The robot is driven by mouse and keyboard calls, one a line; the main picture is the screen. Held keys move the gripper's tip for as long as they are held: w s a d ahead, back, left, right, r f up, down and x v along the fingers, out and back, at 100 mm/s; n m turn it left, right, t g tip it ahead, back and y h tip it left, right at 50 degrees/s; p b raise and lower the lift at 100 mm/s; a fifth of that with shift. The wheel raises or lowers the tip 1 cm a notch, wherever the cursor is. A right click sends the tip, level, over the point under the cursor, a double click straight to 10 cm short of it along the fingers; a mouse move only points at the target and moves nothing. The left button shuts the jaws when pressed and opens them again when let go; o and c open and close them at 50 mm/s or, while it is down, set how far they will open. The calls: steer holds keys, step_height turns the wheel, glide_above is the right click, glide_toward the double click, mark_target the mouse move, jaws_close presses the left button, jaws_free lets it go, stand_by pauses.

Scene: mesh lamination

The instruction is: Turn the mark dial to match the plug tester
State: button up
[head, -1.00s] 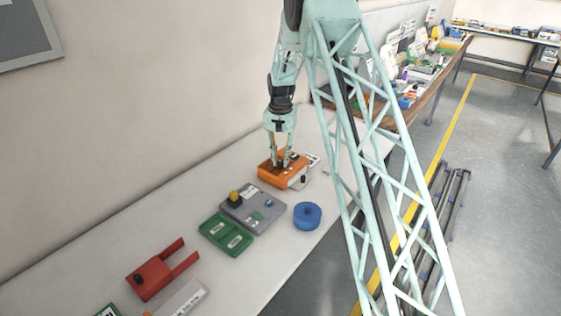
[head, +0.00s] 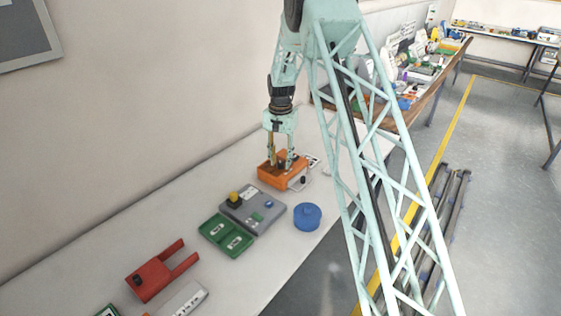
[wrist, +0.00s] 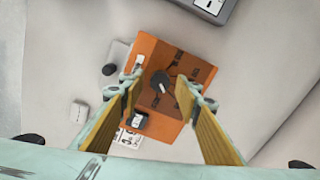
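An orange box (head: 272,178) stands on the white table in the head view, with a black knob (wrist: 160,80) with a pointer on its top face. In the wrist view the box (wrist: 146,50) also carries dark strips and a small black-and-white part (wrist: 137,120). My gripper (head: 281,163) is open above the box. In the wrist view its fingers (wrist: 160,84) lie on either side of the knob, with visible gaps. I cannot tell which device is the plug tester; the printed markings are too small to read.
Towards the front are a grey box (head: 262,217) with a yellow knob, a green tray (head: 212,237), a blue round lidded thing (head: 307,216) and a red forked part (head: 153,280). A white card (head: 313,160) lies behind the orange box. The wall runs along the left.

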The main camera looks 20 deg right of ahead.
mark_target(280, 163)
steer(key=shift+r, duration=0.1)
stand_by(0.3)
step_height(280, 163, up, 12)
stand_by(0.8)
stand_by(0.5)
